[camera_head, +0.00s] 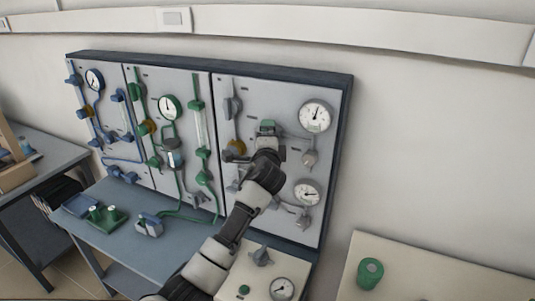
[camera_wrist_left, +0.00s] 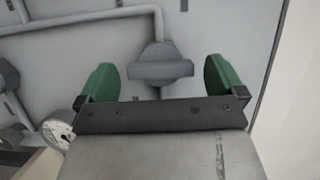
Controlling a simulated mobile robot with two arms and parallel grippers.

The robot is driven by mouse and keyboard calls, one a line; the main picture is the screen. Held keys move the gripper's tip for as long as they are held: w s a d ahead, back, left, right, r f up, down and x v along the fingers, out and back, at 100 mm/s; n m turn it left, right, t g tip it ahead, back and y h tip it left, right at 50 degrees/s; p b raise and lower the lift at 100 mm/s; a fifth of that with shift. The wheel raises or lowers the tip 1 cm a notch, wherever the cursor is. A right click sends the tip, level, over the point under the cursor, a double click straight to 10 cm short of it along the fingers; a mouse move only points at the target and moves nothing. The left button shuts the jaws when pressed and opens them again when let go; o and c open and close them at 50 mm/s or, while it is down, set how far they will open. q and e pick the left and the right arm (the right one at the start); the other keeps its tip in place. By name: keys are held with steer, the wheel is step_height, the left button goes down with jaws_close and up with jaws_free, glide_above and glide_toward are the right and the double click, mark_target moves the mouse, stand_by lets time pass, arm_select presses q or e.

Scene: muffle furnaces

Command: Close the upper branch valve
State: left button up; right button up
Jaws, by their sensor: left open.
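My left gripper (camera_head: 267,133) is in front of the right-hand grey panel (camera_head: 270,95), its arm rising from the bottom of the head view. In the left wrist view its two green fingers (camera_wrist_left: 160,82) are spread open. A grey valve handle (camera_wrist_left: 160,69) shows between them, its bar lying crosswise with a gap to each finger. In the head view an upper grey valve (camera_head: 310,157) sits below the upper gauge (camera_head: 316,115). A lower grey valve (camera_head: 303,219) sits below the lower gauge (camera_head: 307,192). I cannot tell for sure which valve the wrist view shows. My right gripper is not in view.
Blue-piped and green-piped panels with a gauge (camera_head: 170,107) stand to the left. A blue-grey bench (camera_head: 115,245) lies below them. A pale table (camera_head: 420,280) with a green cylinder (camera_head: 370,272) is at the lower right. The wall right of the panel is bare.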

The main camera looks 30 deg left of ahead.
arm_select(q)
steer(key=b+v, duration=0.2)
steer(key=v, duration=0.7)
stand_by(0.4)
